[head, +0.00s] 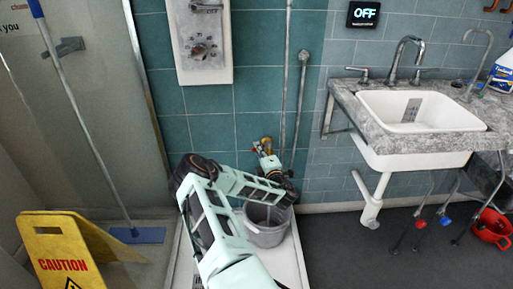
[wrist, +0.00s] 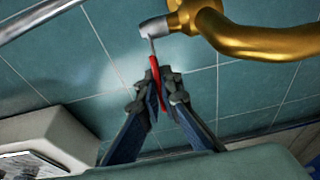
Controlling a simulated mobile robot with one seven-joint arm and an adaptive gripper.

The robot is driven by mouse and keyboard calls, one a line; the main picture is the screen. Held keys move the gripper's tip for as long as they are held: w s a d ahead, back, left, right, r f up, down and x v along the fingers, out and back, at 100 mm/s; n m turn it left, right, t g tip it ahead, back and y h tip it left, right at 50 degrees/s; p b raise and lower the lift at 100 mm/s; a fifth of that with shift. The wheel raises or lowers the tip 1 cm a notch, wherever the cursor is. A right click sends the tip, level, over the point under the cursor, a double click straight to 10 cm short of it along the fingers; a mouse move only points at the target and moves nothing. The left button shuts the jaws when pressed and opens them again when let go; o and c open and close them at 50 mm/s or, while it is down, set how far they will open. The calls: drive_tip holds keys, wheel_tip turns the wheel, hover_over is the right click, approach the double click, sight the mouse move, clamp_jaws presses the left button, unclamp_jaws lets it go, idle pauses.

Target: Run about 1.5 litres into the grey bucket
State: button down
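The grey bucket (head: 265,236) stands upright on the white tray below the wall tap, partly hidden by my arm; its inside is mostly hidden, so I cannot see any water level. The brass tap (head: 264,146) is on the tiled wall above it. In the wrist view its curved brass pipe (wrist: 262,38) is at the upper right, and a thin red lever (wrist: 155,68) hangs beside it. My gripper (wrist: 157,92) has its two fingers closed on either side of the red lever. It also shows at the tap in the head view (head: 269,163).
A display (head: 363,14) reads OFF. A white shower tray (head: 292,262) lies under the bucket. A yellow caution sign (head: 62,252) and a blue mop (head: 137,235) stand left. A sink (head: 420,108) is right, with a red bucket (head: 491,229) below.

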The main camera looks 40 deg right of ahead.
drive_tip(key=shift+s+n+y, duration=0.15)
drive_tip(key=shift+n+y, duration=0.15)
drive_tip(key=shift+y, duration=0.1)
drive_tip(key=c, duration=2.1)
unclamp_jaws()
drive_tip(key=v, duration=1.2)
drive_tip(key=shift+f, duration=0.2)
idle(3.7)
